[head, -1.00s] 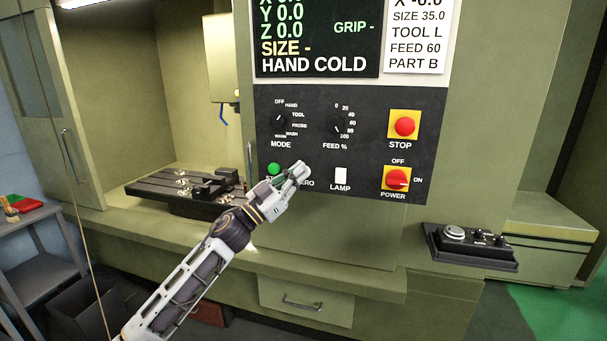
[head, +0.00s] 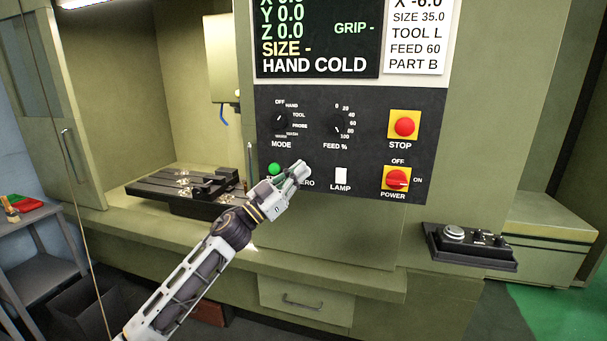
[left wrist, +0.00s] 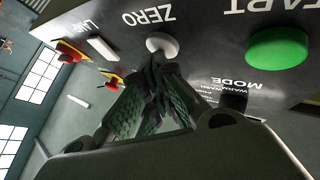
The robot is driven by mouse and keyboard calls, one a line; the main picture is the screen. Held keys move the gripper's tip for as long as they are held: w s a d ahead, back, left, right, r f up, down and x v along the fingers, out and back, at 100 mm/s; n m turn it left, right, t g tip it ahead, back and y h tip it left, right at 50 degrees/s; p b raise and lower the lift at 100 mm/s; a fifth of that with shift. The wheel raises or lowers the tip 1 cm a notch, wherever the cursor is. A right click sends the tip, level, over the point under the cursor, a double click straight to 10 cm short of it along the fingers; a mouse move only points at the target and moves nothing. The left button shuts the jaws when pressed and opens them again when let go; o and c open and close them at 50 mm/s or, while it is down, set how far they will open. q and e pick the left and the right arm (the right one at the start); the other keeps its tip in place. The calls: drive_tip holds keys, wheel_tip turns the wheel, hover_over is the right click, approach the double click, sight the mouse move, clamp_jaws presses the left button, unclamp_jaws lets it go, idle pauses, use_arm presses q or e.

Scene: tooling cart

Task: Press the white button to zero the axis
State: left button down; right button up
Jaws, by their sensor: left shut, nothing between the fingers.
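The white button (left wrist: 162,43) marked ZERO is on the dark control panel (head: 360,110), seen in the left wrist view. My left gripper is shut and empty. In the left wrist view its fingertips (left wrist: 158,60) are right at the lower edge of the white button. I cannot tell whether they touch it. My right gripper is not in view.
The green start button (head: 274,169) is just left of my gripper, and the white lamp switch (head: 341,175) is to the right. The red power knob (head: 397,179) and red stop button (head: 404,126) are farther right. The mode knob (head: 280,121) is above.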

use_arm(q)
drive_tip(key=shift+a, duration=0.1)
drive_tip(key=shift+s, duration=0.1)
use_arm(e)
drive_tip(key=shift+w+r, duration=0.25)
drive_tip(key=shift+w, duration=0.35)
use_arm(q)
drive_tip(key=shift+s+f+p, duration=0.1)
drive_tip(key=shift+s+p, duration=0.05)
drive_tip(key=shift+p, duration=0.2)
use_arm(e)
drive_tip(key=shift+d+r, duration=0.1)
use_arm(q)
drive_tip(key=s+a+p, duration=0.1)
drive_tip(key=s+p, duration=0.1)
drive_tip(key=s, duration=0.3)
drive_tip(key=shift+s+a, duration=0.4)
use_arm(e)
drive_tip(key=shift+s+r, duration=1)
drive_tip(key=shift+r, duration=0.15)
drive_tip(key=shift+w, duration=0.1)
